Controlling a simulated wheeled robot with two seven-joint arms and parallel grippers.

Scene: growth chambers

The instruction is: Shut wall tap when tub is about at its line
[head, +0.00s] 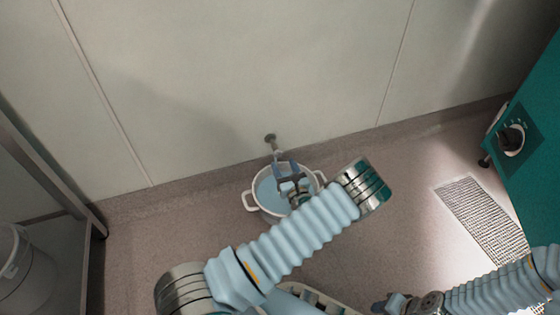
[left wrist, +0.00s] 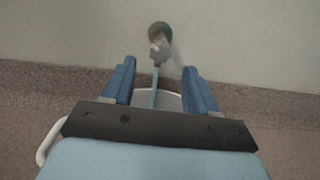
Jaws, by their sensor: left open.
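The wall tap (head: 271,139) sticks out low from the pale wall, above the tub. In the left wrist view the tap (left wrist: 160,52) shows a round wall plate and a grey handle, with a thin blue stream of water (left wrist: 155,88) running down from it. The white two-handled tub (head: 249,202) stands on the floor under it with blue water inside; I cannot make out its line. My left gripper (head: 286,172) is open and empty over the tub, its blue fingers either side of the stream and short of the tap handle. My right gripper (head: 388,303) is at the bottom edge, its jaws unclear.
A teal cabinet with a dial (head: 513,138) stands at the right. A floor grate (head: 484,216) lies before it. A metal-framed shelf (head: 45,185) with a white bucket (head: 22,268) is at the left. The floor between is mostly clear.

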